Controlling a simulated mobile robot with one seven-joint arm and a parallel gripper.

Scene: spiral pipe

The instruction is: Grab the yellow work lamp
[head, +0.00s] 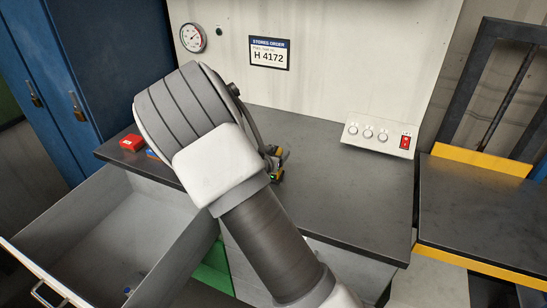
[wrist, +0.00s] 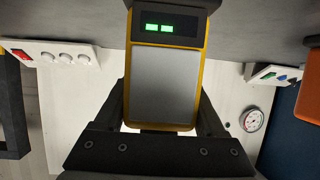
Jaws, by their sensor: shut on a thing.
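The yellow work lamp (wrist: 166,85) fills the middle of the wrist view. It has a yellow frame, a grey panel and a dark end with two green lights. My gripper (wrist: 163,110) is shut on it, with one dark finger on each side. In the head view my arm hides most of the lamp, and only a small yellow and black part (head: 277,177) shows beside my wrist, over the worktop. I cannot tell whether the lamp touches the worktop.
The dark worktop (head: 340,195) is clear to the right, up to a white switch box (head: 379,138). A red box (head: 132,143) lies at the back left. An open grey drawer (head: 100,225) juts out at the left. A yellow-edged bench (head: 490,205) stands at the right.

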